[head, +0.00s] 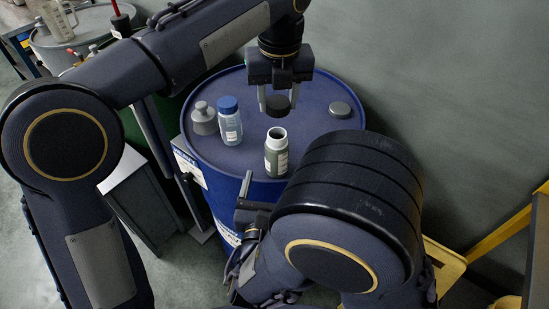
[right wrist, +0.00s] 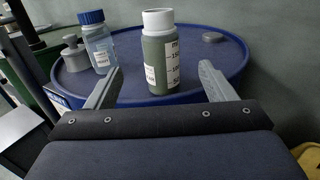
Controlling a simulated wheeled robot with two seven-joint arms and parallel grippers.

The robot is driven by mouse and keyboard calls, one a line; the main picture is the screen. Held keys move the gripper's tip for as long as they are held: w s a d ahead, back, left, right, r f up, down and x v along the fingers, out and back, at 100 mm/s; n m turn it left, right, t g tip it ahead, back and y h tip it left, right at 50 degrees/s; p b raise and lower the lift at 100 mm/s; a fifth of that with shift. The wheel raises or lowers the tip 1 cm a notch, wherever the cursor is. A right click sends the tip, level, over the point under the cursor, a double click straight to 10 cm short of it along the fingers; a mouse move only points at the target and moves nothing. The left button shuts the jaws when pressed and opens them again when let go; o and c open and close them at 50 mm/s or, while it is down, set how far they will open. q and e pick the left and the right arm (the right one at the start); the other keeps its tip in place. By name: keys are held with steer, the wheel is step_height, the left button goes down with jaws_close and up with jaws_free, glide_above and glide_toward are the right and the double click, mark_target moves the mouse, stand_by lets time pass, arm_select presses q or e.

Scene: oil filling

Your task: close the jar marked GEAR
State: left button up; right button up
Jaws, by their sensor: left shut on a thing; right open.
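An open grey-green jar (head: 276,160) with a white neck stands upright on the blue drum's top. It also shows in the right wrist view (right wrist: 159,60), with a scale label; I cannot read the word GEAR on it. My left gripper (head: 278,98) points down, shut on a dark round cap (head: 278,106), held above and slightly behind the jar's mouth, apart from it. My right gripper (right wrist: 160,78) is open, its two fingers pointing towards the jar, which appears between and beyond them. In the head view, my right arm hides part of that gripper.
A clear bottle with a blue cap (head: 229,122) stands left of the jar, beside a grey knobbed fitting (head: 204,119). A low grey disc (head: 340,109) lies at right on the blue drum (head: 222,83). A wall rises behind; yellow framing (head: 500,233) stands at right.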

mark_target(278, 143)
steer(key=w, duration=0.4)
steer(key=w+d, duration=0.1)
steer(key=w, duration=0.7)
steer(key=shift+d, duration=0.3)
steer(key=shift+c, duration=0.5)
steer(key=c, duration=1.4)
arm_select(q)
steer(key=shift+f, duration=2.55)
steer(key=shift+f, duration=0.85)
steer(key=shift+f, duration=0.55)
